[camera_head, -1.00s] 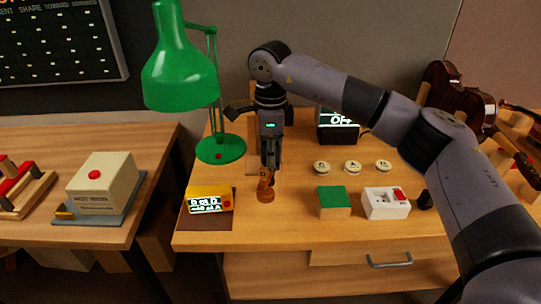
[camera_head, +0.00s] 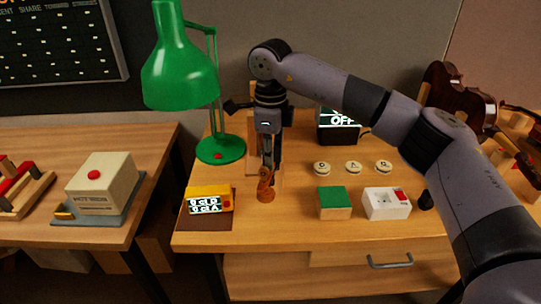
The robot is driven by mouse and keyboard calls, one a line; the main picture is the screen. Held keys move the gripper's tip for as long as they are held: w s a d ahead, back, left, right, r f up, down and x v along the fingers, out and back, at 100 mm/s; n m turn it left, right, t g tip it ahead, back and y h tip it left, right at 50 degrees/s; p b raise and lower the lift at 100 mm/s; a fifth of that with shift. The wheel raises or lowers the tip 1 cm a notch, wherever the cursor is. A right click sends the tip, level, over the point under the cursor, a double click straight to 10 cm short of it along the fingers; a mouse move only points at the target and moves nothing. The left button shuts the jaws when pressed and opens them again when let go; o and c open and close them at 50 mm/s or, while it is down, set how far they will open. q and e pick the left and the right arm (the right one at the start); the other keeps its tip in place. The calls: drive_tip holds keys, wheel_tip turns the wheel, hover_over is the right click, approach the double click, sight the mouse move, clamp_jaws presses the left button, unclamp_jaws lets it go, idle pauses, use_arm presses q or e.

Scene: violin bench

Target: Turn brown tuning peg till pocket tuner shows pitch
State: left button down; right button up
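The brown tuning peg (camera_head: 266,194) stands near the front of the bench, left of centre. My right gripper (camera_head: 268,170) reaches down from above, with its fingertips at the top of the peg. The fingers look close together around the peg's head, but the contact is too small to be sure of the grip. The yellow pocket tuner (camera_head: 208,200) lies on a dark brown mat just left of the peg. Its screen is lit with two rows of characters that I read only roughly. My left gripper is not in view.
A green lamp (camera_head: 180,70) stands at the back left. Behind my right arm is a dark box with an "OFF" display (camera_head: 340,121). Three round lettered discs (camera_head: 353,167), a green-topped block (camera_head: 334,203) and a white box with a red switch (camera_head: 386,204) are to the right.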

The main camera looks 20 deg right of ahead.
wheel_tip(320, 180, up, 12)
idle(0.6)
drive_tip(key=shift+f, duration=0.1)
idle(1.6)
